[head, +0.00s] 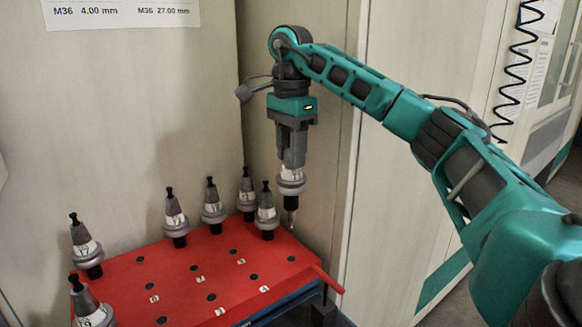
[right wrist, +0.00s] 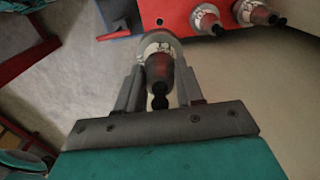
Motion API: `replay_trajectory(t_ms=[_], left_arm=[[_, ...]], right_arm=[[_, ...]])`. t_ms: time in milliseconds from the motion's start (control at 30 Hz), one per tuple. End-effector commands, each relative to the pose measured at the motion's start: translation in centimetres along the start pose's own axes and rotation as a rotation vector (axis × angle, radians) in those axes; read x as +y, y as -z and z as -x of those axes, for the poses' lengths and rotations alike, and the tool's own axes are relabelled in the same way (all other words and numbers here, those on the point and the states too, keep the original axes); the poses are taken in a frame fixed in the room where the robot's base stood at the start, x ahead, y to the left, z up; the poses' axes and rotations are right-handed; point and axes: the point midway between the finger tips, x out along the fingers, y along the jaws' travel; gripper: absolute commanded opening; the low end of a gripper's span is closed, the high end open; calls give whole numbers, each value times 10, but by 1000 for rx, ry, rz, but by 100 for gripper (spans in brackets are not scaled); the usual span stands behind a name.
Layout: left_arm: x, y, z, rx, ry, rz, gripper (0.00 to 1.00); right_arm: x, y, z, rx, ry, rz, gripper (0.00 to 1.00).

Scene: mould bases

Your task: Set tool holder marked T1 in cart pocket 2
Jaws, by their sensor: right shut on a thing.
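My right gripper (head: 291,166) points down and is shut on a tool holder (head: 291,187), which hangs upright with its dark collet and thin tip downward. Its white label is too small to read. In the right wrist view the held tool holder (right wrist: 160,62) sits between the fingers (right wrist: 158,90), knob towards the camera. In the head view it shows at the back right edge of the red cart top (head: 185,272); the wrist view shows it beside the cart's edge. Small label plates mark the dark pockets, but I cannot read which is 2. My left gripper is not in view.
Several other holders stand in the cart's back and left pockets, the nearest to the held one being a grey holder (head: 266,212). Front and middle pockets are empty. A red handle (head: 328,279) juts from the cart's right side. A wall panel (head: 130,110) stands close behind.

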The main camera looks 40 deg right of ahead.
Motion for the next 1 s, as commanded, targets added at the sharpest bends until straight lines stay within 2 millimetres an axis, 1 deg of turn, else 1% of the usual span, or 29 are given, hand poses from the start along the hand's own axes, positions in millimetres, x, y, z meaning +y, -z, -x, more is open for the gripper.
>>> replay_trajectory(t_ms=[33, 200, 300, 467, 600, 700, 1000], left_arm=[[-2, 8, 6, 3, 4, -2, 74], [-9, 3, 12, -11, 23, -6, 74], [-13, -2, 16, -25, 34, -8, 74], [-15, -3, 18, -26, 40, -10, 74], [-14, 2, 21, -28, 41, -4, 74], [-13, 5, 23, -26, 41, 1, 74], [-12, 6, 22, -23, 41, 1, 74]], right_arm=[[0, 0, 20, -3, 9, 1, 0], [0, 0, 43, -3, 7, 0, 0], [0, -1, 52, -3, 7, 2, 0], [0, -1, 61, -3, 5, 1, 0], [0, 0, 64, -3, 4, 1, 0], [0, 0, 64, -3, 4, 1, 0], [0, -1, 62, -3, 5, 3, 0]])
